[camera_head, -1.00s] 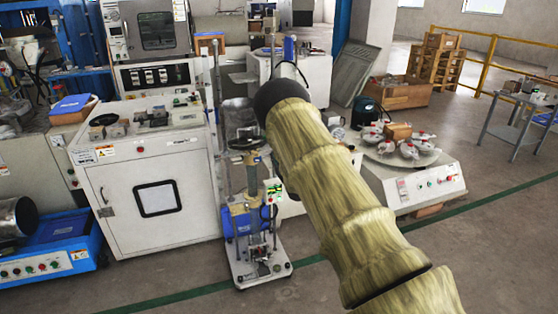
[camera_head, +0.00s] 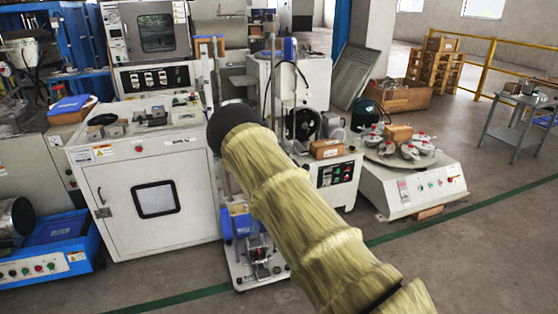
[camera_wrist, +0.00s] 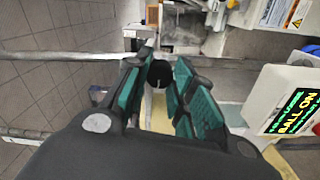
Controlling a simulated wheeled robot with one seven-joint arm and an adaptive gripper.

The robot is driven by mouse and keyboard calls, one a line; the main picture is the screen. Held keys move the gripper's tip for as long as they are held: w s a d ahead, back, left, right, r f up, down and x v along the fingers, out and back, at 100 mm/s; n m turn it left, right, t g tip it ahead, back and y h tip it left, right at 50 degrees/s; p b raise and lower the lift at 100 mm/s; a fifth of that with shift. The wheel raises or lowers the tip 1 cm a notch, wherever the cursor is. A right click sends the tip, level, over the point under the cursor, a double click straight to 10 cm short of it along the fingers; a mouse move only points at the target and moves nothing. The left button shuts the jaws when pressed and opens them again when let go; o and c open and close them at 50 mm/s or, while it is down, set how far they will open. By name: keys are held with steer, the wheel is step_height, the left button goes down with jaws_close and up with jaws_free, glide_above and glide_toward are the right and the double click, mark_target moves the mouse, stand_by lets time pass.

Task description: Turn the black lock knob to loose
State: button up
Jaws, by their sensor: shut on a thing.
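The black lock knob (camera_wrist: 160,74) shows in the wrist view as a dark round thing with a short pale line on it. My gripper (camera_wrist: 158,84) has its two teal-padded fingers on either side of the knob and is shut on it. Part of the knob is hidden by the fingers. In the head view, my arm covers the gripper, the knob and the upper part of the small test stand (camera_head: 240,222) with blue parts.
In the wrist view, a display box (camera_wrist: 290,105) reading "BALL ON" is close at right; its smaller line is hard to read. In the head view, a white cabinet (camera_head: 110,195) stands left of the stand, and a low round-topped machine (camera_head: 425,190) stands at right.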

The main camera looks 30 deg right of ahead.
steer(key=shift+f+n, duration=0.1)
steer(key=shift+n, duration=0.5)
steer(key=o, duration=1.1)
steer(key=shift+c, duration=0.2)
steer(key=v, duration=1.2)
